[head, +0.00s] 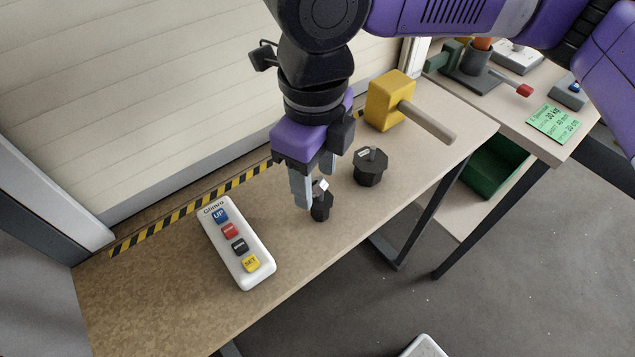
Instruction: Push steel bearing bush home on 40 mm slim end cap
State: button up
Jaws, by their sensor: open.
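A small black end cap (321,210), the slimmer of two on the bench, stands below my gripper. A small white piece shows on its upper part; I cannot tell whether it is a label. My gripper (314,190) points down over this cap, with its fingers apart. The left finger is at the cap's left side, and the other is behind its top; I cannot tell if they touch it. The steel bearing bush cannot be made out clearly between the fingers. A wider black end cap (370,172) stands to the right, with a grey pin and white label on top.
A yellow mallet (390,100) with a wooden handle lies behind the wider cap. A white remote (236,243) with several coloured buttons lies front left. Yellow-black tape (190,210) runs along the bench's back edge by the shutter. The bench front (190,310) is clear.

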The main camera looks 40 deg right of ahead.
grip_shut()
jog(key=shift+r, duration=0.1)
dwell(0.3)
